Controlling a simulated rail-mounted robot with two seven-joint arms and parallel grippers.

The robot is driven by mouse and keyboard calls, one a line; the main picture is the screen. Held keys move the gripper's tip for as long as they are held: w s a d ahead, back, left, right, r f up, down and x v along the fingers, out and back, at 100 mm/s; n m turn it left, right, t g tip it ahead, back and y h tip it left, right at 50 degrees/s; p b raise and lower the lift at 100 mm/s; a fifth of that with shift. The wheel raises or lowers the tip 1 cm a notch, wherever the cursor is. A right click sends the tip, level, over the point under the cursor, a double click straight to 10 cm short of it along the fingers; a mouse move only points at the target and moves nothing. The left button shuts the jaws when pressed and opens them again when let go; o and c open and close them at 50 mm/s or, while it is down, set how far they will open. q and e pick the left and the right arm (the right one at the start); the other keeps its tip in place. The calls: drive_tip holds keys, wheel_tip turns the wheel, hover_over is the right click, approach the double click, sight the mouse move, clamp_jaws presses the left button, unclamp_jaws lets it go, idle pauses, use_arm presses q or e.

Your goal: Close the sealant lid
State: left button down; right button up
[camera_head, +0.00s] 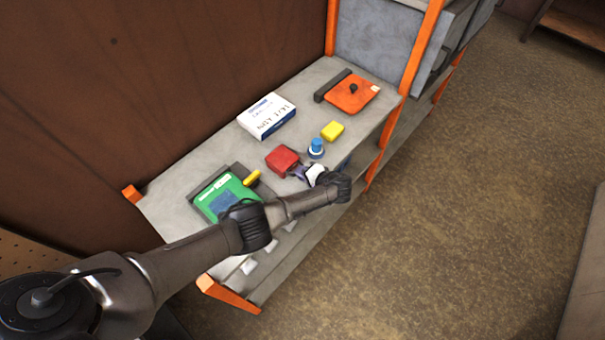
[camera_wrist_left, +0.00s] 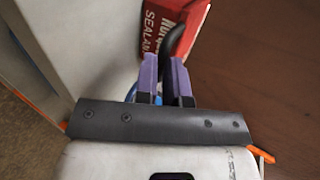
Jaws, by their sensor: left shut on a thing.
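The red sealant box (camera_head: 282,160) stands on the grey bench top. It also shows at the top of the left wrist view (camera_wrist_left: 157,28), with white lettering on its side. My left gripper (camera_head: 300,172) reaches in from the front, right beside the box. In the left wrist view its two purple fingers (camera_wrist_left: 165,62) are shut on a black curved part (camera_wrist_left: 174,42) at the box. The fingers hide the lower end of that part. I cannot make out the lid as a separate piece. My right gripper is not in view.
A blue-capped container (camera_head: 316,147) and a yellow block (camera_head: 332,131) stand just right of the sealant. A white box (camera_head: 267,116) and an orange plate with a black knob (camera_head: 350,95) lie farther back. A brown wall backs the bench.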

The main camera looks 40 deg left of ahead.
use_arm(q)
drive_tip(key=shift+s+a+f, duration=0.2)
drive_tip(key=shift+a+f, duration=0.05)
drive_tip(key=shift+f, duration=0.5)
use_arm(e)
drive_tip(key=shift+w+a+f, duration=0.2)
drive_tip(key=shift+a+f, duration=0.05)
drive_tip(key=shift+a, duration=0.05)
use_arm(q)
drive_tip(key=c, duration=1.7)
unclamp_jaws()
drive_tip(key=o, duration=0.5)
drive_tip(key=shift+w+d, duration=0.1)
drive_tip(key=shift+d, duration=0.25)
drive_tip(key=shift+r, duration=0.1)
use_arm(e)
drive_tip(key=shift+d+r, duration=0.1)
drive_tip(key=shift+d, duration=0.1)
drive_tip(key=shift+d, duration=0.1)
use_arm(q)
drive_tip(key=shift+d+r, duration=0.1)
